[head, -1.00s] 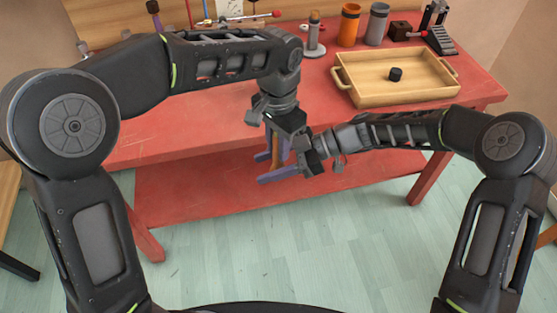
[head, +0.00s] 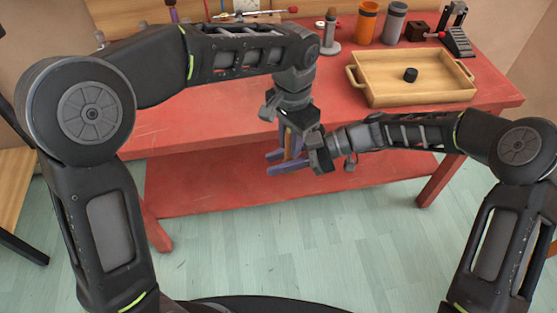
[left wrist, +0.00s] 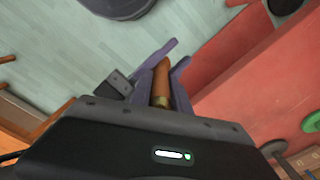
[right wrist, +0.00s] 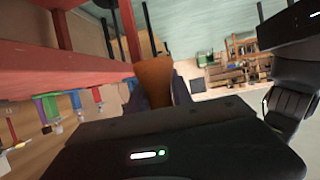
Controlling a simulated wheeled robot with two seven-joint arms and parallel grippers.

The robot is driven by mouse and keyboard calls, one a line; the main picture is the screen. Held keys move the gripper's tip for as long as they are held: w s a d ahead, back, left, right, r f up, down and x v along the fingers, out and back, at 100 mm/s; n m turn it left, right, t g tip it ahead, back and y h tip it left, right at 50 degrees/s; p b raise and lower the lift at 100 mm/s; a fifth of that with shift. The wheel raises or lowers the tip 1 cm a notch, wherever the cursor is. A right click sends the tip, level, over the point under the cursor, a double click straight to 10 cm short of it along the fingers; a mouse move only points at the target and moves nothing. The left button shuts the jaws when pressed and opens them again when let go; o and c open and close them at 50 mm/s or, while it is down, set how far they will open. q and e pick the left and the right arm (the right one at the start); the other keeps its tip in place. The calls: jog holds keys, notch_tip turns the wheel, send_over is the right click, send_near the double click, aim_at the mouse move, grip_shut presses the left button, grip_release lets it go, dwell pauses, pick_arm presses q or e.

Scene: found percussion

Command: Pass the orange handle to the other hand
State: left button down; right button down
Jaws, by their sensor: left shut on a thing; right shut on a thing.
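The orange handle (head: 289,144) is upright between my two grippers, in front of the red workbench, and mostly hidden in the head view. My left gripper (head: 290,136) points down and is shut on it from above. My right gripper (head: 280,162) reaches in from the right, its purple fingers shut around the handle below the left one. In the left wrist view the handle (left wrist: 162,80) runs out between the purple fingers, with a brassy band near the palm. In the right wrist view the handle (right wrist: 154,78) stands between the fingers.
The red workbench (head: 220,118) lies behind the grippers. On it are a wooden tray (head: 415,98) holding a small black piece (head: 411,75), an orange cylinder (head: 366,24), a grey cylinder (head: 395,22) and a stand (head: 331,35). Floor is clear in front.

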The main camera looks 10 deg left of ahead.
pick_arm(q)
jog(key=c, duration=1.1)
grip_release()
jog(key=shift+c, duration=0.2)
notch_tip(320, 180, up, 8)
jog(key=shift+f, duration=0.25)
jog(key=shift+w+d, duration=0.1)
